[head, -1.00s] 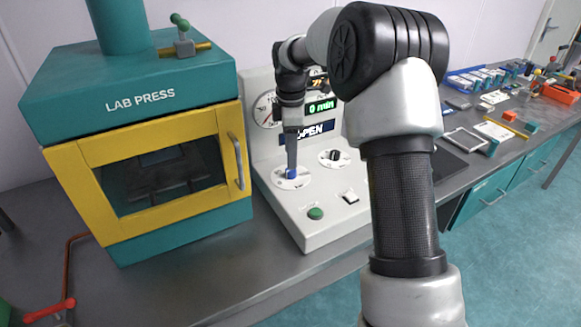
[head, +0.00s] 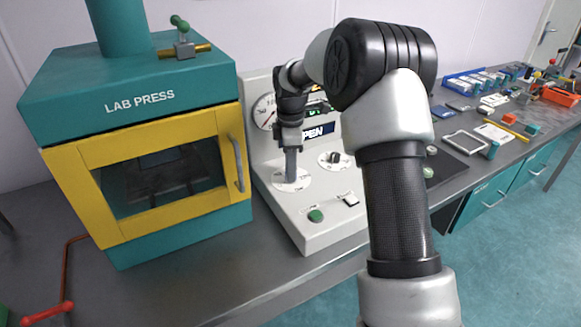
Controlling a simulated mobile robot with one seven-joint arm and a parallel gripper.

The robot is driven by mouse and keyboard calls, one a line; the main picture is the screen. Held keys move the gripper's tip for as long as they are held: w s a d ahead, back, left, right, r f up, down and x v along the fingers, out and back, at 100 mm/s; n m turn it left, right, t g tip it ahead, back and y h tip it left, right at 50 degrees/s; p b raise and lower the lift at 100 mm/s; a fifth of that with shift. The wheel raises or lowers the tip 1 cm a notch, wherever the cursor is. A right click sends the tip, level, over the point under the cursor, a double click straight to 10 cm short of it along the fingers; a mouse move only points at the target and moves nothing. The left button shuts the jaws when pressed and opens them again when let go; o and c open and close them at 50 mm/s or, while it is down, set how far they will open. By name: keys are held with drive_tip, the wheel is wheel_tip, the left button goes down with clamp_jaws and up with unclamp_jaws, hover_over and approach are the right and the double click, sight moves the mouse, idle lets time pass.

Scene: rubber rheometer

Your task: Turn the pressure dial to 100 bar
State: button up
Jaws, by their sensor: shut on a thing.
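The control panel (head: 320,225) stands right of the lab press. Its left dial (head: 305,183) has a white scale plate, taken as the pressure dial, though its marks are too small to read. My gripper (head: 291,178) points down onto the middle of this plate. It is shut on the dial's knob, which the fingers hide. A round gauge (head: 263,113) is on the upright panel behind, partly covered by my arm; its reading is not legible.
A second dial (head: 334,158) with a black knob sits close to the right of my gripper. A green button (head: 315,215) and a rocker switch (head: 349,199) lie in front. The teal and yellow lab press (head: 140,160) stands close on the left.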

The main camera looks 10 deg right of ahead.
drive_tip(key=m+p, duration=0.1)
drive_tip(key=m, duration=0.2)
drive_tip(key=shift+r, duration=0.15)
drive_tip(key=m+p, duration=0.2)
drive_tip(key=m, duration=0.2)
drive_tip(key=shift+w+m, duration=0.1)
drive_tip(key=shift+m, duration=0.2)
drive_tip(key=m+p, duration=0.1)
drive_tip(key=m, duration=0.6)
drive_tip(key=shift+p, duration=0.3)
drive_tip(key=m+p, duration=0.1)
drive_tip(key=m, duration=0.5)
drive_tip(key=shift+w+m+g, duration=0.1)
drive_tip(key=shift+m+g, duration=0.2)
drive_tip(key=m+p, duration=0.1)
drive_tip(key=m, duration=0.5)
drive_tip(key=shift+d+m, duration=0.1)
drive_tip(key=shift+m, duration=0.3)
drive_tip(key=o, duration=1)
